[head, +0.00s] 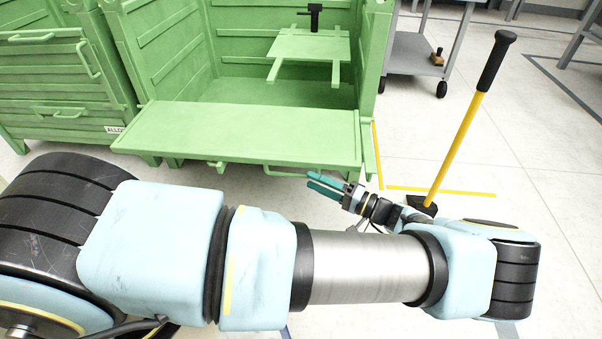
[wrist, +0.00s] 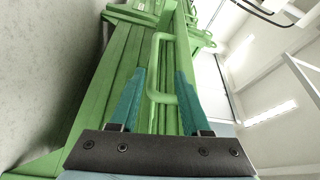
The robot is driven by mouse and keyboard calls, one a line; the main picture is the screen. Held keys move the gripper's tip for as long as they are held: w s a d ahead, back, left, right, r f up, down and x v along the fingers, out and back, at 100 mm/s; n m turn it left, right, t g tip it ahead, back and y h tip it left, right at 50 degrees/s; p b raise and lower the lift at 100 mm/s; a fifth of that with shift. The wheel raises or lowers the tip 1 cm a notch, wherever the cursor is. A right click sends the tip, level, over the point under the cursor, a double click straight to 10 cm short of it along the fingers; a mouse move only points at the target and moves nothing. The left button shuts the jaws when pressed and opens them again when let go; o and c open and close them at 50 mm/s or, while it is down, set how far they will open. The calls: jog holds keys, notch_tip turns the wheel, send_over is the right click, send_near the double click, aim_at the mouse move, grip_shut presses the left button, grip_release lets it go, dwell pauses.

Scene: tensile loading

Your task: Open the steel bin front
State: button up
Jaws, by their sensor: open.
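The green steel bin (head: 205,50) stands at the top middle of the head view. Its front panel (head: 235,135) is folded down and outward, leaving the inside in view. A bar handle (head: 300,174) shows below the panel's lower edge. My gripper (head: 314,182) is just below the panel, near its right end, with its teal fingers apart. In the wrist view, the handle (wrist: 154,70) shows between the two open fingers of my gripper (wrist: 158,76). I cannot tell whether a finger touches it.
A second green bin (head: 50,90) with its front up stands at left. Inside the open bin is a green shelf-like piece (head: 310,47) with a black item (head: 315,16). A yellow-handled tool (head: 455,140) stands at right, near a grey trolley (head: 415,50).

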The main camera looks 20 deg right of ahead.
jog(key=v, duration=0.3)
jog(key=shift+s+d+f, duration=0.1)
jog(key=shift+s+d, duration=0.1)
jog(key=shift+s, duration=0.15)
